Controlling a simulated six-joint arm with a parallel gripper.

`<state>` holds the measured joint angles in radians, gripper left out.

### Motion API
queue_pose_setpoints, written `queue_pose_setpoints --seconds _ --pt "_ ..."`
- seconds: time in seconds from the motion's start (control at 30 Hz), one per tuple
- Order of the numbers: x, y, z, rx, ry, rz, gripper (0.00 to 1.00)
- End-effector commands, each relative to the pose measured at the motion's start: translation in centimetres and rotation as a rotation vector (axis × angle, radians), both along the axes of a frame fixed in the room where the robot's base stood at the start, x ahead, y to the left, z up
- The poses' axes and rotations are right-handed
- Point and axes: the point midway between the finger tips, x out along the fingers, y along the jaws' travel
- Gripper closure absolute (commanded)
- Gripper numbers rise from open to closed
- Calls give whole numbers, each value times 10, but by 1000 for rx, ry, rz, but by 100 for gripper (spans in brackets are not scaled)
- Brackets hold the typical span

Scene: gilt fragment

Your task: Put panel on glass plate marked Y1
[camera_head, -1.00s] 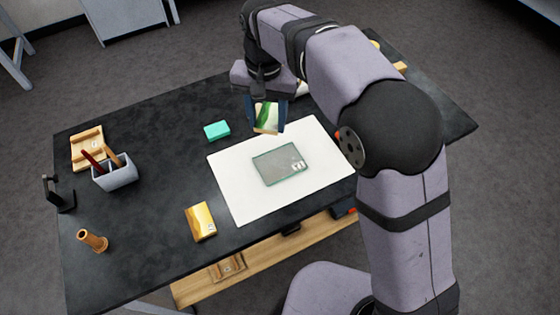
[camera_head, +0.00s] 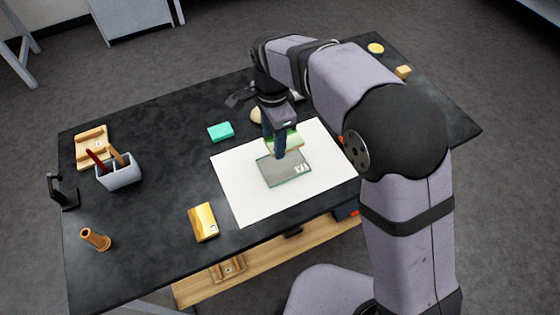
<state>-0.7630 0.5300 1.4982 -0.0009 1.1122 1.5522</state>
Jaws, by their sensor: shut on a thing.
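The glass plate (camera_head: 284,176) lies on a white sheet (camera_head: 238,190) on the dark table; a pale mark shows at its right side, too small to read surely. My gripper (camera_head: 280,150) is shut on a small panel (camera_head: 292,140) with green and pale colours. The panel is over the far edge of the plate, partly hidden by the gripper fingers. I cannot tell whether the panel touches the plate.
A teal block (camera_head: 221,131) stands beyond the sheet's left corner. A gold panel (camera_head: 203,222) lies at the sheet's left front. A grey holder (camera_head: 119,173) with tools, a wooden stand (camera_head: 93,147), a black stand (camera_head: 62,191) and a brown cylinder (camera_head: 95,239) are at left.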

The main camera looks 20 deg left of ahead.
Motion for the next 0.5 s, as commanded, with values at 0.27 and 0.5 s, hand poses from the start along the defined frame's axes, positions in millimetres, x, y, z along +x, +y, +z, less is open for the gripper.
queue_pose_setpoints --seconds 0.27,0.5 --pt "-1 -1 -41 -4 4 2 77" --pt "0 0 -56 0 0 2 77"
